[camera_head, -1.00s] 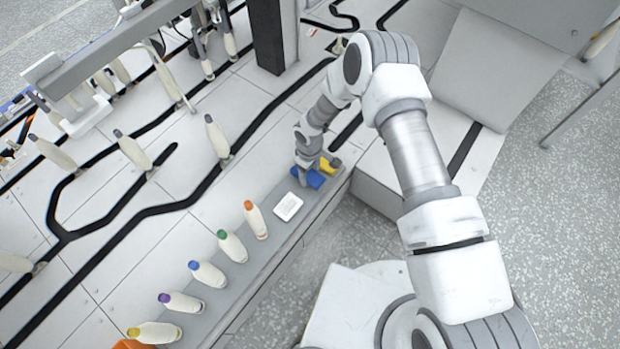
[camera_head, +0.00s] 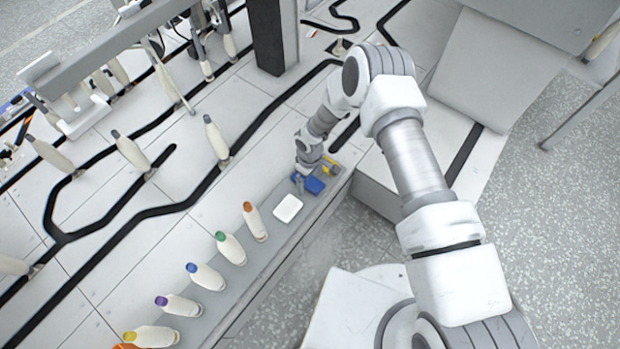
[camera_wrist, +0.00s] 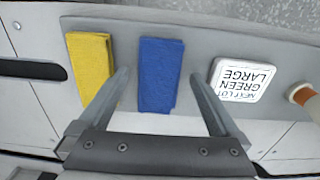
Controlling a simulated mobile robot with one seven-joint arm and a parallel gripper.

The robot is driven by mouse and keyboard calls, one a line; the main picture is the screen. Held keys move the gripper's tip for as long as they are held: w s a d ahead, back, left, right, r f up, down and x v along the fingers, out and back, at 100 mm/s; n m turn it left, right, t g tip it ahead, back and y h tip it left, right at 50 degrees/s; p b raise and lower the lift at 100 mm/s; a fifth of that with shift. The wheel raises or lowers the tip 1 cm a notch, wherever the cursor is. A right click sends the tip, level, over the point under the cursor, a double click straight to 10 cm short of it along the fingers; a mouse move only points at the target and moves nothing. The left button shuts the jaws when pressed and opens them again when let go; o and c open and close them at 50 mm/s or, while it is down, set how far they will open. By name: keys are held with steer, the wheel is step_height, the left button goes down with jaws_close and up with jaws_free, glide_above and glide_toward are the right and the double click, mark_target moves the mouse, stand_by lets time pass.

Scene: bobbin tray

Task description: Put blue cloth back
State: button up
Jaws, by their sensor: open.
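The blue cloth (camera_wrist: 160,74) lies flat on the grey ledge, between a yellow cloth (camera_wrist: 90,68) and a white label card (camera_wrist: 240,80) in the wrist view. In the head view the blue cloth (camera_head: 314,185) shows just below my gripper (camera_head: 306,176). My gripper (camera_wrist: 160,97) is open and empty in the wrist view, one finger on each side of the blue cloth. The yellow cloth also shows in the head view (camera_head: 330,166), partly hidden by my arm. I cannot tell how far above the ledge my fingers are.
The white card (camera_head: 288,208) has printed text, upside down in the wrist view. Several bobbins with coloured tips, such as the orange-tipped one (camera_head: 255,222), lie along the grey ledge (camera_head: 262,252). A dark post (camera_head: 266,38) stands at the back. White panels with black tracks lie beside the ledge.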

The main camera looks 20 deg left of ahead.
step_height(320, 180, up, 12)
steer(key=p, duration=0.4)
step_height(320, 180, up, 17)
steer(key=m+t, duration=0.2)
steer(key=m, duration=0.1)
glide_above(311, 180)
steer(key=w+d, duration=0.7)
steer(key=s+d+r+m+t, duration=0.1)
steer(key=d+r+m, duration=0.1)
steer(key=d+r, duration=0.45)
steer(key=d+r+m, duration=0.2)
steer(key=d+r, duration=0.2)
steer(key=r, duration=0.6)
steer(key=s+d+r+m+t, duration=0.1)
steer(key=s+d+r+m, duration=0.3)
steer(key=s+d+r, duration=0.7)
steer(key=s+d+r+m, duration=0.2)
steer(key=s, duration=0.3)
steer(key=s+d+r+m+t, duration=0.1)
steer(key=s+r, duration=0.1)
steer(key=s, duration=0.3)
steer(key=shift+s+d+m+t, duration=0.15)
steer(key=shift+d+m+t, duration=0.15)
steer(key=shift+d+m, duration=0.1)
steer(key=shift+r, duration=0.25)
